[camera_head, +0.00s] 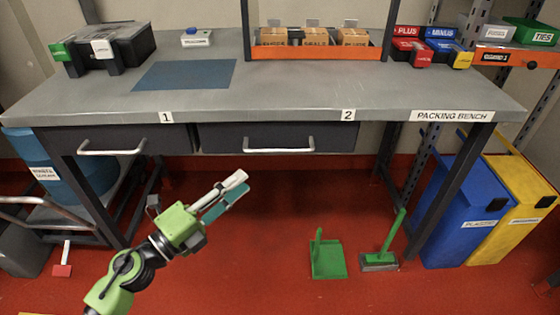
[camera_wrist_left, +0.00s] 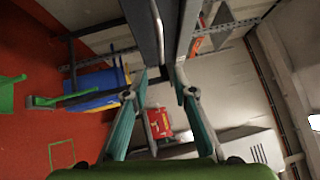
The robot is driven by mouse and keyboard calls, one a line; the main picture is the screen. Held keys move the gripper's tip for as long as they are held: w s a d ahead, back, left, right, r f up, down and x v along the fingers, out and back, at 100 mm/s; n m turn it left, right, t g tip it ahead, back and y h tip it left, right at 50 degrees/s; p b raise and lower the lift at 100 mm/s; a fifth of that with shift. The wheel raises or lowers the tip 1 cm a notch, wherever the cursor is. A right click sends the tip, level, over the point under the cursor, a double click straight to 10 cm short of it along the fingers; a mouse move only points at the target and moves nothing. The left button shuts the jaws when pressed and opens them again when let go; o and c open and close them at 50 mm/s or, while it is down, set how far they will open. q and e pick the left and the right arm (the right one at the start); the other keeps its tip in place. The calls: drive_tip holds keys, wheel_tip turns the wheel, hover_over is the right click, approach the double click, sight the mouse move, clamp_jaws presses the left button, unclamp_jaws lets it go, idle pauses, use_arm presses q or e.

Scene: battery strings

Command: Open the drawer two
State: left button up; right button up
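Drawer two is the dark front (camera_head: 340,136) under the grey bench top, below the label 2 (camera_head: 348,114), and it looks shut. Its pale bar handle (camera_head: 278,151) runs across the front. My left gripper (camera_head: 242,182) is below and left of that handle in the head view, fingers pointing up and right. In the left wrist view the fingers of the left gripper (camera_wrist_left: 162,82) stand apart with nothing between them. A pale handle bar (camera_wrist_left: 158,32) lies ahead, lined up with the gap. My right gripper is not in view.
Drawer one with its handle (camera_head: 112,149) is to the left. A green dustpan (camera_head: 328,262) and a brush (camera_head: 382,262) stand on the red floor. Blue (camera_head: 462,215) and yellow (camera_head: 515,215) bins stand at the right.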

sight(280, 151)
use_arm(q)
drive_tip(key=p+x, duration=0.2)
drive_tip(key=x, duration=1.1)
drive_tip(key=shift+w+d, duration=0.25)
drive_tip(key=shift+w, duration=0.1)
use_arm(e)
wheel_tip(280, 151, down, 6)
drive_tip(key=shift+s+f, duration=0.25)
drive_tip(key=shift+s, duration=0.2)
use_arm(q)
drive_tip(key=shift+r, duration=0.1)
clamp_jaws()
